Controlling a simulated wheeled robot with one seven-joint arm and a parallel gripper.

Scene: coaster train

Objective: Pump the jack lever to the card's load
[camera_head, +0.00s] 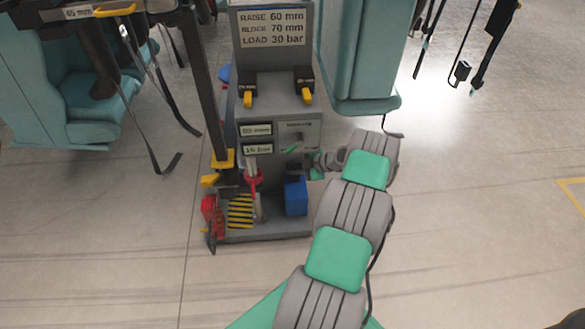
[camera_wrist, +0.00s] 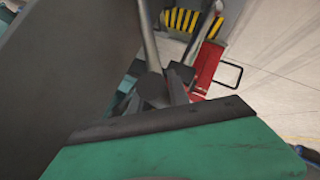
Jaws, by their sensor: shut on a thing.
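The card (camera_head: 272,28) on the grey jack stand reads RAISE 60 mm, BLOCK 70 mm, LOAD 30 bar. Two small readouts sit lower on the stand; the upper looks like 60 mm (camera_head: 256,130), and the lower bar readout (camera_head: 257,149) is too blurred to read surely. In the wrist view the grey jack lever (camera_wrist: 149,40) runs down between the dark fingers of my gripper (camera_wrist: 165,87), which are shut on it. In the head view my arm reaches the stand's right side, and the fingertips are too small to make out.
A red block (camera_head: 210,213) with a wire handle, which shows in the wrist view (camera_wrist: 207,70), stands beside the yellow-black striped plate (camera_head: 240,210). A blue box (camera_head: 296,196) sits on the stand's base. Teal train seats flank the stand. The floor in front is clear.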

